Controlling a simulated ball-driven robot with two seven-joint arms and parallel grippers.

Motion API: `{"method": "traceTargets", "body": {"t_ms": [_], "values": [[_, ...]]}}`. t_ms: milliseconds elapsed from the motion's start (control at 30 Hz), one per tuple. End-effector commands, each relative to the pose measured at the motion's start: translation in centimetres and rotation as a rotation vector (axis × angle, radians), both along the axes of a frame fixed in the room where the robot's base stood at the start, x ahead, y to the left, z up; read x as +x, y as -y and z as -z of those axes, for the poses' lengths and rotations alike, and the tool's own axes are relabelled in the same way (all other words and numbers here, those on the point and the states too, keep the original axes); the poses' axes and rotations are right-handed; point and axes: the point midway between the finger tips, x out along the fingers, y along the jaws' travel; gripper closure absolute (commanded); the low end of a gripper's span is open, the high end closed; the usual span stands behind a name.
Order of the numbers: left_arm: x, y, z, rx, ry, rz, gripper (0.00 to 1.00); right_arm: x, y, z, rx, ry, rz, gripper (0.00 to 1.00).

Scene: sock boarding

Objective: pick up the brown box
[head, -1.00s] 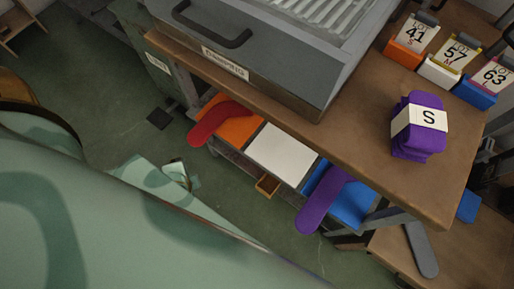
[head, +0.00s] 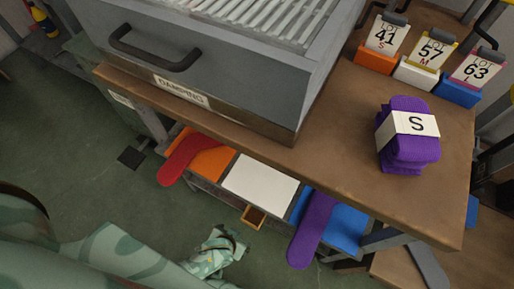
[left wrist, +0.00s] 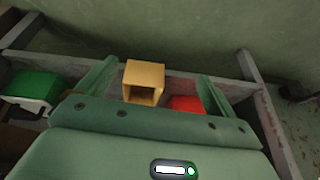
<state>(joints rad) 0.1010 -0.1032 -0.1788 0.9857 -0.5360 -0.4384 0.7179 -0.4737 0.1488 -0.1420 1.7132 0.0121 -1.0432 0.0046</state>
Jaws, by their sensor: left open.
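The brown box (head: 254,217) is small and open on one side. In the head view it sits low below the bench, under the white panel. In the left wrist view the box (left wrist: 144,75) looks tan, with its dark opening facing my gripper. My left gripper (left wrist: 157,73) is open, one finger on each side of the box in that picture. Whether the fingers reach around it I cannot tell. In the head view the left gripper (head: 226,243) is just below and left of the box, apart from it. My right gripper is not in view.
The bench (head: 345,155) overhangs the box. A red board (head: 183,158), white panel (head: 260,182) and purple board (head: 311,232) are on the lower level. Purple socks (head: 408,150) lie on the bench. A red object (left wrist: 186,103) is beside the box; a green-and-white one (left wrist: 30,88) is farther left.

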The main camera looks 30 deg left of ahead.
Motion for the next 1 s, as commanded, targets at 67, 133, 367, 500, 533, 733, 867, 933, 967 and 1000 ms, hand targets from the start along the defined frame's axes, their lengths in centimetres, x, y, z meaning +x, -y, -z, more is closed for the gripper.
{"method": "traceTargets", "body": {"t_ms": [67, 133, 367, 500, 533, 733, 867, 933, 967, 1000], "values": [[0.1, 1.1, 0.7, -0.037, 0.0, -0.012, 0.07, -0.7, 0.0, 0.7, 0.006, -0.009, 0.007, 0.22], [0.4, 1.6, 1.0, -0.055, 0.002, -0.018, 0.07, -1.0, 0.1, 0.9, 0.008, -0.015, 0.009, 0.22], [4.9, 1.8, 1.3, -0.06, 0.004, -0.019, 0.07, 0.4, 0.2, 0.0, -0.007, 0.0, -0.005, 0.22], [8.2, 1.9, 1.4, -0.059, 0.001, -0.019, 0.07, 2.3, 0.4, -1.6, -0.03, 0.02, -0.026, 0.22], [8.8, 1.9, 1.3, -0.059, 0.0, -0.02, 0.07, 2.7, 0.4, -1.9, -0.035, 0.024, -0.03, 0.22], [11.0, 2.1, 1.2, -0.06, -0.001, -0.02, 0.07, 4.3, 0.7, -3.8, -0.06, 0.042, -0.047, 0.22], [12.1, 2.1, 1.2, -0.059, -0.001, -0.019, 0.07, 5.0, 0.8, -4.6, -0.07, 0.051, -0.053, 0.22], [12.1, 2.1, 2.4, -0.059, -0.006, -0.019, 0.07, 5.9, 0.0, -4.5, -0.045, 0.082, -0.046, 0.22], [12.2, 2.1, 2.9, -0.06, -0.007, -0.02, 0.07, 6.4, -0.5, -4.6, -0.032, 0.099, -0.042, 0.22], [12.3, 2.1, 3.5, -0.06, -0.009, -0.02, 0.07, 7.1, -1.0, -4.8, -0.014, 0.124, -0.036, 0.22]]}}
